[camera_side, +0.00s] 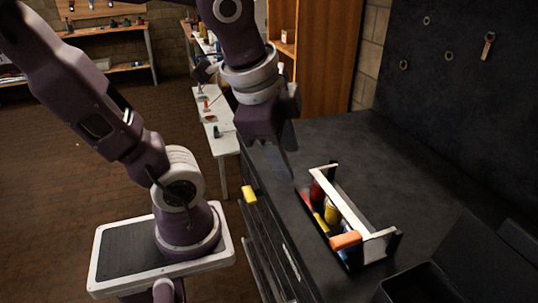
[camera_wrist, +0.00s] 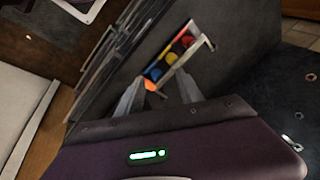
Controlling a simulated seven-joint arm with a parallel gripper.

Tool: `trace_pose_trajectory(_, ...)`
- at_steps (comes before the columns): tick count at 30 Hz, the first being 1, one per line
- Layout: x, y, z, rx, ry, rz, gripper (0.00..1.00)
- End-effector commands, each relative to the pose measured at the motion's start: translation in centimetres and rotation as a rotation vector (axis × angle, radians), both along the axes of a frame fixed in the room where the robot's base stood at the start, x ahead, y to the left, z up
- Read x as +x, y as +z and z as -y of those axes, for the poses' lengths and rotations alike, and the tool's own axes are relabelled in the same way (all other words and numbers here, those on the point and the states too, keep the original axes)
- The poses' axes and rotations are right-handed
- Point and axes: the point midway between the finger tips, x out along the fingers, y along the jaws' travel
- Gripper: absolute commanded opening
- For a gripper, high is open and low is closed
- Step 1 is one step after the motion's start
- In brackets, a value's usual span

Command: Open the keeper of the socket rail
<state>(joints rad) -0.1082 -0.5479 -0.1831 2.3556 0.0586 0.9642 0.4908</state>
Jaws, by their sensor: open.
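The socket rail (camera_side: 384,243) is a dark-ended holder on the black bench, with red, yellow and blue pieces inside. A pale bar (camera_side: 345,208) runs lengthwise along it, and an orange block (camera_side: 346,240) sits at its near end. I cannot tell for certain which part is the keeper. The rail also shows in the wrist view, with its pale bar (camera_wrist: 192,50) and orange block (camera_wrist: 151,85) just beyond my fingers. My gripper (camera_side: 287,165) is open and empty, pointing down above the bench, left of and behind the rail. Its two fingers are apart in the wrist view (camera_wrist: 158,91).
An open dark box (camera_side: 418,284) stands at the bench's near right. A yellow piece (camera_side: 249,194) sits at the bench's left edge, above the drawers. The black wall panel (camera_side: 460,90) carries hung tools. The bench top (camera_side: 345,145) behind the rail is clear.

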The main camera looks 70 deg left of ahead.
Motion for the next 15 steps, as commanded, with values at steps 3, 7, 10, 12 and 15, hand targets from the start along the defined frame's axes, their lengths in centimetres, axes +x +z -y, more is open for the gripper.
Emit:
trace_pose_trajectory(3,-1.4,-0.1,-0.1,-0.154,0.232,0.084,0.44)
trace_pose_trajectory(7,-2.4,-0.3,-0.1,-0.287,0.408,0.134,0.44)
trace_pose_trajectory(10,-2.7,-0.3,-0.1,-0.342,0.476,0.149,0.44)
trace_pose_trajectory(12,-2.8,-0.3,-0.1,-0.357,0.496,0.151,0.44)
trace_pose_trajectory(15,-2.8,-0.4,-0.1,-0.36,0.501,0.151,0.44)
